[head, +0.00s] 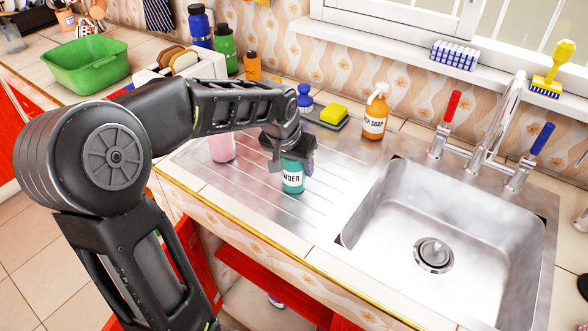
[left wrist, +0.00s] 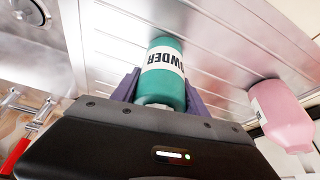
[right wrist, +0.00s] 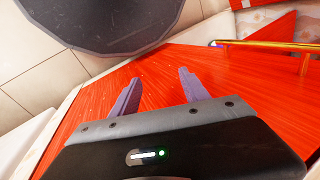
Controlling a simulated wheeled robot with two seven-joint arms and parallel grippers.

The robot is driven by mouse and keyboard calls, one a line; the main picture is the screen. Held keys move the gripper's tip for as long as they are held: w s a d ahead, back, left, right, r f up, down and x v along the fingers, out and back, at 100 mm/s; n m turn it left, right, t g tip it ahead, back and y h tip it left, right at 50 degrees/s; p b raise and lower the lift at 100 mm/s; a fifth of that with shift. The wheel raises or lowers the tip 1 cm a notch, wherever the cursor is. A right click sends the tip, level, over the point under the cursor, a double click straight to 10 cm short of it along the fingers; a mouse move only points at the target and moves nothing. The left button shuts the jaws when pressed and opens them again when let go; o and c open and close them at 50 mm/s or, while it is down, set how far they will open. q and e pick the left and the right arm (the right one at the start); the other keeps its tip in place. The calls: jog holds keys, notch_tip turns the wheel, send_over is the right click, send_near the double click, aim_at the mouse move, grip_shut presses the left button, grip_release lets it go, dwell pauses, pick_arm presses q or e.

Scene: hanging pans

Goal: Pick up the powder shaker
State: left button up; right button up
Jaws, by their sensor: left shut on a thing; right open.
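The powder shaker (head: 292,178) is a teal bottle with a white label reading "POWDER". It stands upright, or nearly so, over the ribbed steel drainboard; I cannot tell whether its base touches. My left gripper (head: 290,158) is shut on it from above, and hides its top in the head view. In the left wrist view the shaker (left wrist: 162,75) sits between the two purple fingers. My right gripper (right wrist: 155,90) is open and empty in the right wrist view, in front of a red panel; it is not seen in the head view.
A pink bottle (head: 221,147) stands on the drainboard left of the shaker. The steel sink (head: 430,225) lies to the right. An orange soap bottle (head: 375,112), a yellow sponge (head: 334,114) and a blue-topped brush (head: 305,98) are behind. The drainboard's front part is clear.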

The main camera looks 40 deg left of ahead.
pick_arm(q)
jog(key=c, duration=0.7)
jog(key=shift+r, duration=0.15)
notch_tip(320, 180, up, 10)
jog(key=shift+f, duration=0.1)
dwell(0.6)
